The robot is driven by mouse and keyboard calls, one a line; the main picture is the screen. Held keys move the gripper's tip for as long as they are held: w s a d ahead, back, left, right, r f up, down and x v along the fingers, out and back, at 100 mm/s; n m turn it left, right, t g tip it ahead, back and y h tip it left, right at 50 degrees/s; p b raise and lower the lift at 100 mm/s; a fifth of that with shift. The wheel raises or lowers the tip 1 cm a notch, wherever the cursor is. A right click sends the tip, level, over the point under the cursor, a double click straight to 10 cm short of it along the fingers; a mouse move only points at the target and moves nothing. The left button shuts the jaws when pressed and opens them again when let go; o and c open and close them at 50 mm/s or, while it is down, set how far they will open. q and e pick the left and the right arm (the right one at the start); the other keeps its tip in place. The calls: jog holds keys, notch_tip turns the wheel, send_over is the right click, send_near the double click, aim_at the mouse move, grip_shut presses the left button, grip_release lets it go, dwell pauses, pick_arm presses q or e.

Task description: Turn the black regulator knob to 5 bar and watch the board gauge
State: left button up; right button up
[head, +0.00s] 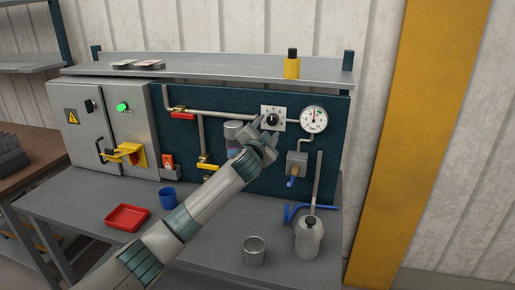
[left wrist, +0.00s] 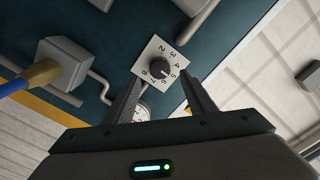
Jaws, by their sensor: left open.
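The black regulator knob (head: 272,119) sits on a white square dial plate on the dark teal board. In the left wrist view the knob (left wrist: 160,71) shows close up, with numbers around it on the tilted plate (left wrist: 148,56). The round board gauge (head: 313,119) is just right of the plate; its reading is too small to tell. In the left wrist view the gauge (left wrist: 142,112) is partly hidden behind a finger. My left gripper (head: 268,133) is open in front of the knob. Its two fingers (left wrist: 162,88) stand apart on either side of the knob, without visible contact. My right gripper is not in view.
Pipes and a valve block (head: 297,163) with a blue handle are below the gauge. A yellow bottle (head: 291,66) stands on the top shelf. A red tray (head: 127,217), blue cup (head: 168,198), metal cup (head: 254,251) and grey bottle (head: 308,238) stand on the bench.

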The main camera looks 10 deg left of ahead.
pick_arm(q)
jog(key=s+b, duration=0.3)
jog(key=s, duration=0.8)
jog(key=shift+s+a+b, duration=0.35)
jog(key=shift+a, duration=0.1)
